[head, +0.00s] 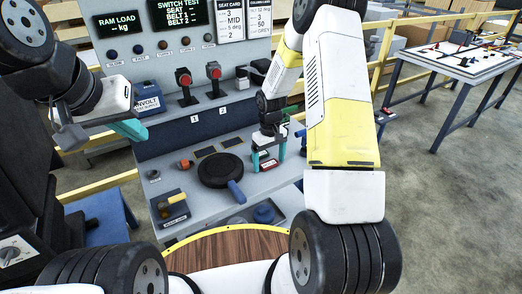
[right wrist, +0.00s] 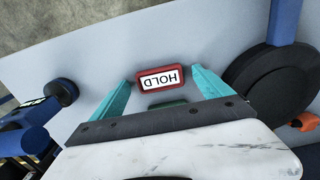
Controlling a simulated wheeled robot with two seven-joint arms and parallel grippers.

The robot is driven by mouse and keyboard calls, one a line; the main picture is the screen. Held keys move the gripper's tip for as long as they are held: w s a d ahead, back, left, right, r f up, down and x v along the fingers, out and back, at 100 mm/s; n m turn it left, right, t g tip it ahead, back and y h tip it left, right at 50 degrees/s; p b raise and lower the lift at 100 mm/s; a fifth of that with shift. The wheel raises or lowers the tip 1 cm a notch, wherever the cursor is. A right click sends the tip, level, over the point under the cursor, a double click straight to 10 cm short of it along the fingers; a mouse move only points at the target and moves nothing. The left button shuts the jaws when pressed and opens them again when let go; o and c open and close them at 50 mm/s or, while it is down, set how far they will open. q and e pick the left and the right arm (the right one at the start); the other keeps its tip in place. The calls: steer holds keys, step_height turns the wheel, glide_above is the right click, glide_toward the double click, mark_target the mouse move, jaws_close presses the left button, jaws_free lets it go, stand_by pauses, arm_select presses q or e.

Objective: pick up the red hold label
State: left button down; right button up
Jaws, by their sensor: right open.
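The red hold label (right wrist: 160,78), a red-framed plate with a white HOLD face, lies flat on the grey bench top. In the right wrist view it sits between the teal fingertips of my right gripper (right wrist: 162,82), which is open. In the head view the label (head: 266,166) is small and partly covered by my right gripper (head: 267,158). My left gripper (head: 122,130) hangs at the left, away from the label; one teal finger shows clearly, so its opening is unclear.
A dark green piece (right wrist: 168,103) lies close to the label, partly hidden by my gripper. A black round disc (head: 220,170) with a blue handle is to its left. Red-topped levers (head: 184,78) stand behind. A yellow-edged wooden surface (head: 225,250) is in front.

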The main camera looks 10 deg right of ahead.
steer(key=c, duration=1.4)
steer(key=shift+r, duration=0.1)
